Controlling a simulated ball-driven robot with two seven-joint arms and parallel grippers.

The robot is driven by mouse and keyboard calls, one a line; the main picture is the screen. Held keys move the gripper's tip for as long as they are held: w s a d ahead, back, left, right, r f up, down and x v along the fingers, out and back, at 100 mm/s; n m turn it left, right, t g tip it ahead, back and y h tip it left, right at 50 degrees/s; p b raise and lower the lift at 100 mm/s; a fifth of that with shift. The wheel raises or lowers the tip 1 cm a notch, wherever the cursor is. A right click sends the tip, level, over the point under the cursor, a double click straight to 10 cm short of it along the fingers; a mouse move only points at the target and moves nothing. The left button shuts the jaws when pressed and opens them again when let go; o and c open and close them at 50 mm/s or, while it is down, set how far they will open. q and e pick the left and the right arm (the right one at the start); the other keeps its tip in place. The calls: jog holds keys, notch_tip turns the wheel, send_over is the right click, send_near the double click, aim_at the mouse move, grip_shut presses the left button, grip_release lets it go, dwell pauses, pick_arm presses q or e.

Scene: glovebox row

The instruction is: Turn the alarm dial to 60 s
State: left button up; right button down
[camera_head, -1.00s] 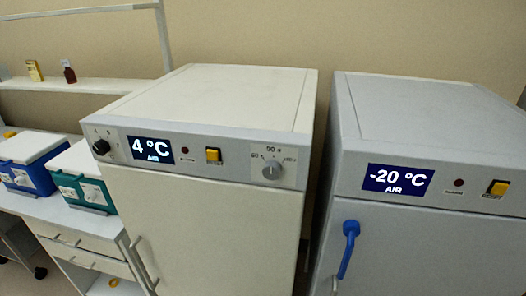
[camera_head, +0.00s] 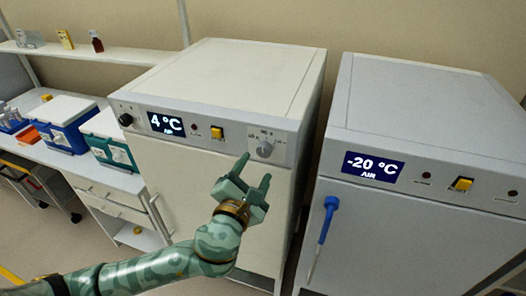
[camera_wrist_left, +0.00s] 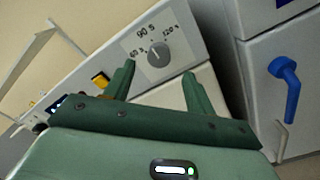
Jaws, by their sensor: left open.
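The alarm dial (camera_head: 264,149) is a round grey knob at the right end of the cream 4 °C cabinet's front panel. In the left wrist view the dial (camera_wrist_left: 159,54) has printed marks around it, with 90 s at the top, 120 s to the right and another mark to the left, which looks like 60 s. I cannot clearly tell where its pointer stands. My left gripper (camera_head: 256,169) is open and empty, just below and in front of the dial. In the wrist view the dial shows between and beyond the two green fingers (camera_wrist_left: 159,76), apart from them.
A yellow switch (camera_head: 217,132), a display (camera_head: 166,123) and a black knob (camera_head: 125,119) share the panel. The grey -20 °C cabinet (camera_head: 420,210) stands to the right, with a blue handle (camera_head: 327,222). Blue and teal boxes sit on the bench at left.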

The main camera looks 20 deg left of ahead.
aim_at(263, 153)
pick_arm(q)
jog(key=w, duration=0.6)
jog(key=shift+w, duration=0.35)
jog(key=c, duration=1)
